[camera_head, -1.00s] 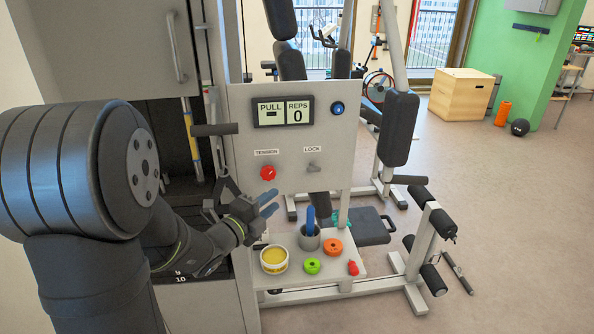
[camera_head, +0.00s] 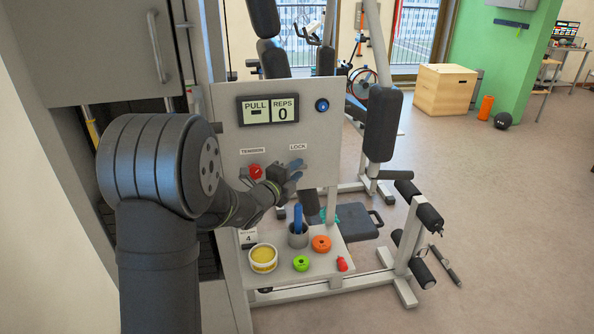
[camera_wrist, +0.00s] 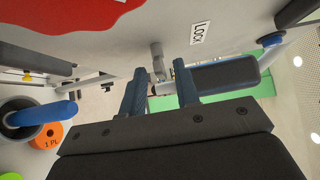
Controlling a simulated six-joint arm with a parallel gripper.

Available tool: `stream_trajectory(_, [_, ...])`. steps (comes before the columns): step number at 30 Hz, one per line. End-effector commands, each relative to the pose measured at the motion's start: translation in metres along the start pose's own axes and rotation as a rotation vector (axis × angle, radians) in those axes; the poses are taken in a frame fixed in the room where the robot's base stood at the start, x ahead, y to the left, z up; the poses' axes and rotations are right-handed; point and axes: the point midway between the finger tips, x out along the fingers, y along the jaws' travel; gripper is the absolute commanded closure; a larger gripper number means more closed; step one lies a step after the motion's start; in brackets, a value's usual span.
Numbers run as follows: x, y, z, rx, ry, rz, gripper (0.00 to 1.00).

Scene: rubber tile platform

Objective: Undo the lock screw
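The lock screw (camera_wrist: 157,58) is a small grey T-shaped handle on the pale panel (camera_head: 228,125), beside the LOCK label (camera_wrist: 200,33). In the wrist view it stands just ahead of my fingertips, between the lines of the two fingers. In the head view my gripper (camera_head: 297,170) covers it, below the LOCK label (camera_head: 298,147). My gripper, also in the wrist view (camera_wrist: 160,80), is open with blue fingers apart and nothing held. I cannot tell whether the fingertips overlap the handle.
The red tension knob (camera_head: 255,171) is left of my gripper. Below, a shelf holds a yellow tub (camera_head: 263,258), a grey cup (camera_head: 298,238) with a blue-handled item, green (camera_head: 301,264) and orange (camera_head: 321,243) discs and a red item (camera_head: 342,264). A black pad (camera_head: 382,125) stands right of the panel.

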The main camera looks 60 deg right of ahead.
Motion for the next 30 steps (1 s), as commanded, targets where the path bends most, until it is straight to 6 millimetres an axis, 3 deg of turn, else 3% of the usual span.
stream_trajectory(11, [0.0076,-0.0003,-0.0004,0.0,0.0,0.0,0.71])
stream_trajectory(16, [0.0074,-0.0003,-0.0004,0.0,0.0,0.0,1.0])
stream_trajectory(30, [0.0074,0.0024,-0.0006,-0.056,0.001,-0.053,1.0])
